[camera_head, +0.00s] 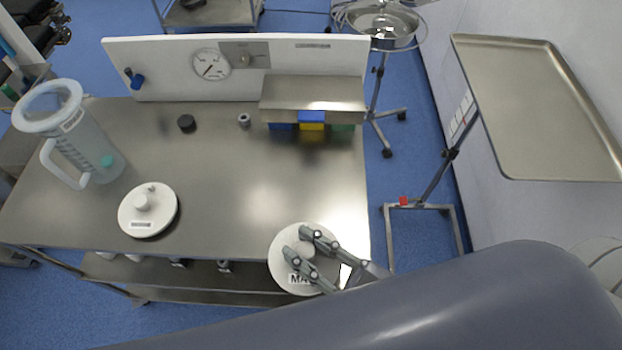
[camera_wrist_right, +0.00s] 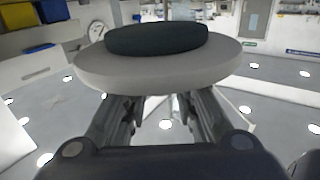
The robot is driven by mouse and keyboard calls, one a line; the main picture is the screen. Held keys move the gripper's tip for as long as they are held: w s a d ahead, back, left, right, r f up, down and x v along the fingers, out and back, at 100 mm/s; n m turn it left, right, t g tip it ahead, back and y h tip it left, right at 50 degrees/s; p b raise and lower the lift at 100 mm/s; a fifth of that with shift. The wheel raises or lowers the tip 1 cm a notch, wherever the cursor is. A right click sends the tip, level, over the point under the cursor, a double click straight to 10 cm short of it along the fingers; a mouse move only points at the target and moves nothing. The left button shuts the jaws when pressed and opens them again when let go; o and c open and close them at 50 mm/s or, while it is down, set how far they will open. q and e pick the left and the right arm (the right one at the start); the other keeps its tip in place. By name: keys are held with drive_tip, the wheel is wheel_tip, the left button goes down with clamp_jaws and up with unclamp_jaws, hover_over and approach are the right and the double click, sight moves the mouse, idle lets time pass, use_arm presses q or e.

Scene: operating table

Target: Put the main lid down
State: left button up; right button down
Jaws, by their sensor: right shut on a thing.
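The main lid (camera_head: 284,273) is a round white disc with a label starting "MA" and a central knob, at the front right corner of the table in the head view. My right gripper (camera_head: 306,250) is shut on its knob, fingers on either side. In the right wrist view the lid (camera_wrist_right: 150,72) spans the top of the fingers (camera_wrist_right: 165,110), with a dark round underside facing the camera's far side. The head view cannot show clearly how high the lid is above the table. My left gripper is not in view.
The steel table (camera_head: 230,175) has a clear middle. Another white round lid (camera_head: 148,208) lies at left, near a clear jug (camera_head: 95,150). A black cap (camera_head: 186,123) and small metal ring (camera_head: 244,120) lie before the gauge panel (camera_head: 170,60). A steel shelf (camera_head: 312,92) covers coloured blocks.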

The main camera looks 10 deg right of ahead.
drive_tip(key=w+d, duration=0.3)
drive_tip(key=w, duration=0.1)
drive_tip(key=w+d+f+p, duration=0.1)
drive_tip(key=w+d, duration=0.1)
drive_tip(key=w, duration=0.2)
drive_tip(key=w+d, duration=0.3)
drive_tip(key=w, duration=0.1)
drive_tip(key=shift+w+d+f, duration=0.15)
drive_tip(key=shift+w+d, duration=0.1)
drive_tip(key=shift+d, duration=0.05)
wheel_tip(320, 180, down, 4)
drive_tip(key=shift+w+r+p, duration=0.1)
drive_tip(key=shift+r+p, duration=0.15)
drive_tip(key=shift+p, duration=0.05)
drive_tip(key=shift+f, duration=0.2)
drive_tip(key=c, duration=1.3)
unclamp_jaws()
drive_tip(key=shift+r, duration=0.1)
